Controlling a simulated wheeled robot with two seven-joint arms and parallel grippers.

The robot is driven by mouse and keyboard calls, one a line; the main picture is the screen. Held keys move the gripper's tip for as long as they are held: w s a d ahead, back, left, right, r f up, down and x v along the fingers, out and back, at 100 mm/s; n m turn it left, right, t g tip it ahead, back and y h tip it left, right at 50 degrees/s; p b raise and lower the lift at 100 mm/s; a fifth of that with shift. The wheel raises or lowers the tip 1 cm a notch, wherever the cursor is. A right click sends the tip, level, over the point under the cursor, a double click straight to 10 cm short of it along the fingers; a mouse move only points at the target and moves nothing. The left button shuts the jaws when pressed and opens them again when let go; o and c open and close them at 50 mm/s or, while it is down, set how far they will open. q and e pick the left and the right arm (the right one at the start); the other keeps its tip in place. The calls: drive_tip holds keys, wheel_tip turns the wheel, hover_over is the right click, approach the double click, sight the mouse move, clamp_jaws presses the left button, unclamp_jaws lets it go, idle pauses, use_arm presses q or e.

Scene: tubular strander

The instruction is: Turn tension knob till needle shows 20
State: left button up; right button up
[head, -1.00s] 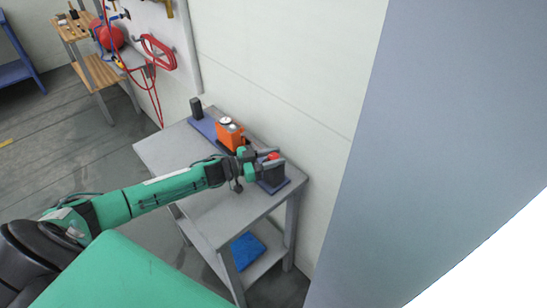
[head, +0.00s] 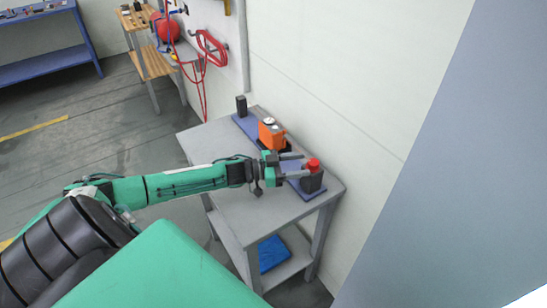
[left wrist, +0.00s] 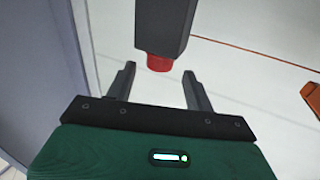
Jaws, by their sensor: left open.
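The red tension knob (head: 313,164) sits on a black block (head: 311,182) at the right end of a blue base plate on the grey table. The orange tension device (head: 270,134) stands near the plate's middle, with a small pale dial (head: 268,120) on top. The needle is too small to read. My left gripper (head: 298,166) is open and empty, just left of the knob, its fingers pointing at it. In the left wrist view the knob (left wrist: 158,63) lies just beyond the gap between the open fingers (left wrist: 159,76). My right gripper is not in view.
A dark post (head: 241,105) stands at the plate's far left end. The grey table (head: 205,143) has a clear front area, and a wall runs close behind it. A blue item (head: 272,253) lies on the lower shelf. A red coiled hose (head: 212,48) hangs on the wall.

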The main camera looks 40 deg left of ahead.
use_arm(q)
drive_tip(key=b+v, duration=0.1)
drive_tip(key=v, duration=0.8)
drive_tip(key=shift+b, duration=0.35)
